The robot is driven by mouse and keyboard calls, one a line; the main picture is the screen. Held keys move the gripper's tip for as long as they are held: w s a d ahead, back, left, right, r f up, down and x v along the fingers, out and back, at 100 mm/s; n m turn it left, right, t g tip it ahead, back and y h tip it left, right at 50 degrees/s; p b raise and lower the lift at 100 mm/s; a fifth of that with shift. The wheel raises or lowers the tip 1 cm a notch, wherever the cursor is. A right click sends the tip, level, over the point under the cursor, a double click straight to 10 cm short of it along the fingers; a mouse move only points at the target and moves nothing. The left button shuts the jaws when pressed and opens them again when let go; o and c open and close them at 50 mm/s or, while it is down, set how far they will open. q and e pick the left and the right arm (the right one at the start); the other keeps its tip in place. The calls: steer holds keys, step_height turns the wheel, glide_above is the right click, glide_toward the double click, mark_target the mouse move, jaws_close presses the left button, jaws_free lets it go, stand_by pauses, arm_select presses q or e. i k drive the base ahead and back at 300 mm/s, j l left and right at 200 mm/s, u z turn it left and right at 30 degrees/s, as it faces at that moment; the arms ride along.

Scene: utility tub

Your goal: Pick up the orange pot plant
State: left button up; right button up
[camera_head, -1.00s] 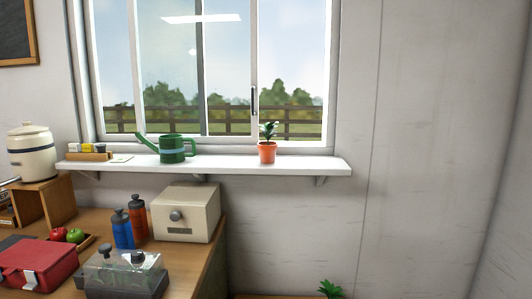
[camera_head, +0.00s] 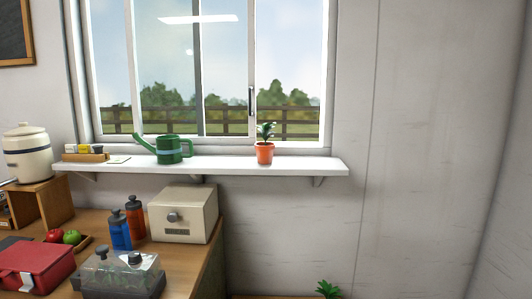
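The orange pot plant (camera_head: 265,153) stands upright on the white window shelf (camera_head: 225,168), toward its right end. It is a small orange pot with dark green leaves. Neither of my grippers shows in the head view.
A green watering can (camera_head: 170,150) stands left of the plant on the shelf, with a small wooden tray (camera_head: 86,157) further left. Below is a wooden counter with a beige box (camera_head: 184,213), two bottles (camera_head: 121,231) and a red case (camera_head: 36,266). Another plant's leaves (camera_head: 327,288) show at the bottom.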

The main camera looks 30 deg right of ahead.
mark_target(264, 151)
steer(key=i+l+z, duration=0.4)
steer(key=l, duration=0.15)
steer(key=i+l+z, duration=0.45)
steer(key=k+l, duration=0.1)
